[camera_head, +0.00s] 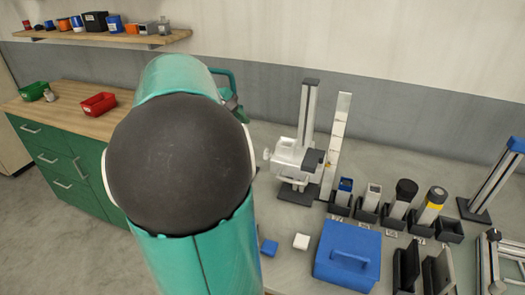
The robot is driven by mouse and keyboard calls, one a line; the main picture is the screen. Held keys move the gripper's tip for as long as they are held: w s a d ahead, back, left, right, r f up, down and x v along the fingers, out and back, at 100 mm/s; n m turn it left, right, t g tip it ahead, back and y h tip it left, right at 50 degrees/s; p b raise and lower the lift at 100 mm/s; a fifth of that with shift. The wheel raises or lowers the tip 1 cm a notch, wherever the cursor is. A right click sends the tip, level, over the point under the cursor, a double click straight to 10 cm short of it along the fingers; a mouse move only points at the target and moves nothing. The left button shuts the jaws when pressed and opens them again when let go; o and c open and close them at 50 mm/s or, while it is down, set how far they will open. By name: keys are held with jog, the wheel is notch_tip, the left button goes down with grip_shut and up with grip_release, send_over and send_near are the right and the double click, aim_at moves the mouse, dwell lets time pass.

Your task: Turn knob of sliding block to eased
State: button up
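A white sliding block (297,158) sits low on an upright grey post (309,110) with a dark foot (298,193), on the grey bench. A small pale knob (267,154) sticks out from the block's left side. Its turned setting is too small to read. My teal arm with a large dark round joint fills the middle left of the view, just left of the knob. The fingers of my gripper do not show; the arm hides what lies behind it.
A white upright scale (337,145) stands right of the post. Several dark holders with cylinders (398,200) line the bench. A blue box (347,254), white block (301,241) and blue block (269,247) lie in front. Red bin (99,103) is on the green cabinet.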

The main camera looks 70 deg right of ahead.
aim_at(267, 155)
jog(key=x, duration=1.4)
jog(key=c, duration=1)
